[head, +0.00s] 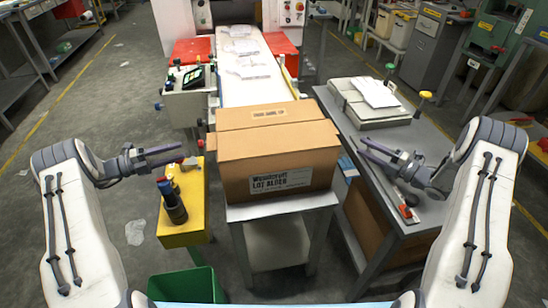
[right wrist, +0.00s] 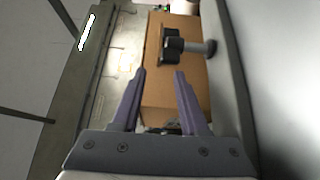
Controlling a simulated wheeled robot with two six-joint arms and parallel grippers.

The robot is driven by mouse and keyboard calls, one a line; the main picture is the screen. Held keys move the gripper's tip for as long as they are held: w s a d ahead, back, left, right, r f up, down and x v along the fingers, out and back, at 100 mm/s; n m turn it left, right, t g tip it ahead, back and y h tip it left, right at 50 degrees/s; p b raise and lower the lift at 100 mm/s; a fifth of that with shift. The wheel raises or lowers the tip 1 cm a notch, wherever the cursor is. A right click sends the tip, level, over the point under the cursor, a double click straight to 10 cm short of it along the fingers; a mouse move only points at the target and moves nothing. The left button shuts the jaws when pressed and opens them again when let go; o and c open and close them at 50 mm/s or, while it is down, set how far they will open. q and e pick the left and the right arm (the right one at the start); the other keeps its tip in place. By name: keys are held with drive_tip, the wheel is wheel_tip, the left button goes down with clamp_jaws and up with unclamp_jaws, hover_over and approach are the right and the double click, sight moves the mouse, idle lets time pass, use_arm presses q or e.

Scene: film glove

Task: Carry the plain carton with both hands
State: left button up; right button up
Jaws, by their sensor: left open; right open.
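A closed brown carton (head: 277,155) with a printed label on its front sits on a small grey stand (head: 282,207) in the middle of the head view. My left gripper (head: 181,153) is open and empty to the left of the carton, apart from it. My right gripper (head: 364,150) is open and empty to the right of the carton, also apart from it. In the right wrist view the two fingers of my right gripper (right wrist: 161,74) stand apart, with a brown surface beyond them. I cannot tell for sure whether that surface is the carton.
A yellow stand (head: 184,238) with dark bottles is at the left, above a green bin (head: 188,286). A grey table (head: 402,150) with papers and tools stands close at the right. A white conveyor (head: 246,70) runs behind the carton.

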sight(338, 134)
drive_tip(key=shift+w+a, duration=0.1)
drive_tip(key=shift+a, duration=0.05)
use_arm(q)
drive_tip(key=x, duration=1)
drive_tip(key=shift+d, duration=0.25)
use_arm(e)
drive_tip(key=x, duration=1)
drive_tip(key=shift+w+a, duration=0.1)
drive_tip(key=shift+w, duration=0.05)
use_arm(q)
clamp_jaws()
use_arm(e)
clamp_jaws()
use_arm(q)
drive_tip(key=shift+r, duration=0.1)
use_arm(e)
drive_tip(key=shift+r, duration=0.1)
